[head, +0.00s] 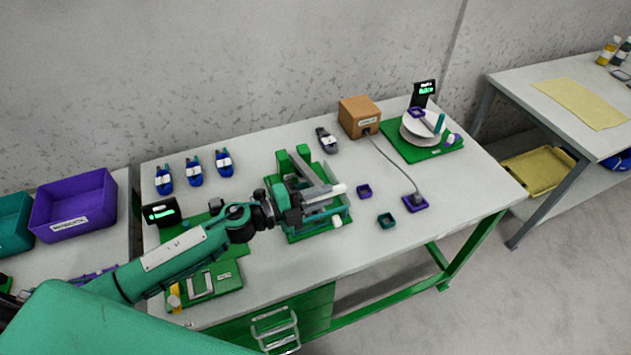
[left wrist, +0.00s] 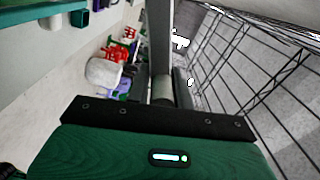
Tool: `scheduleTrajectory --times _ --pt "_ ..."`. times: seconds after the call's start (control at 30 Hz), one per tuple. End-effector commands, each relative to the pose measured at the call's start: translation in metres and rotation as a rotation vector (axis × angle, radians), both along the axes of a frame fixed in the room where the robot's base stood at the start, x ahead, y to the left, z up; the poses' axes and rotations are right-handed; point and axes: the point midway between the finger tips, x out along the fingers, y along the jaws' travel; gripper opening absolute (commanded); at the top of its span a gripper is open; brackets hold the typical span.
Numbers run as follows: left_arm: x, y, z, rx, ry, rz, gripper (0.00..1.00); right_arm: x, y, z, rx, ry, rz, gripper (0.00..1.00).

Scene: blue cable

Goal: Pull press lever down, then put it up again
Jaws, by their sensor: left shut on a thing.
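The green press (head: 297,162) stands near the middle of the table. Its grey lever bar (head: 318,191) lies low and nearly level, with a white end (head: 338,189) pointing right. My left gripper (head: 292,207) reaches in from the left, at the press's near left side. It is shut on the lever, though the contact itself is partly hidden in the head view. In the left wrist view a grey bar (left wrist: 160,40) runs up from between the dark fingers. My right gripper is not in view.
A green fixture (head: 215,285) lies under my left forearm. Several blue parts (head: 195,171) stand behind it. A brown box (head: 359,117) with a grey cable (head: 393,162), small purple and teal holders and a green turntable base (head: 432,152) are to the right. The front right tabletop is clear.

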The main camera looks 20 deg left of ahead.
Motion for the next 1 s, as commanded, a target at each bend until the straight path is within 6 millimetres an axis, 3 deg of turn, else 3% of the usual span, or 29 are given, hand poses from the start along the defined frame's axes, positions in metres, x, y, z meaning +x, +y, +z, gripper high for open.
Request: scheduleTrajectory --times 0.03,0.1,0.33,0.97,1.0 --pt "-0.001 -0.001 -0.015 0.019 -0.024 0.005 0.0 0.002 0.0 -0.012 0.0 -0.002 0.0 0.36" --pt "-0.004 -0.002 -0.024 0.046 -0.059 0.005 0.0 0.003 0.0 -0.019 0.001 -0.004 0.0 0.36" --pt "-0.008 -0.005 -0.044 0.053 -0.067 0.006 0.0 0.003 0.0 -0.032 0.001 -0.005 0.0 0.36" --pt "-0.009 -0.006 -0.052 0.052 -0.065 0.006 0.0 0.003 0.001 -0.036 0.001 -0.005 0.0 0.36" --pt "-0.009 -0.006 -0.052 0.052 -0.065 0.006 0.27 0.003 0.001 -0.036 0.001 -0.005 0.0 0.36"
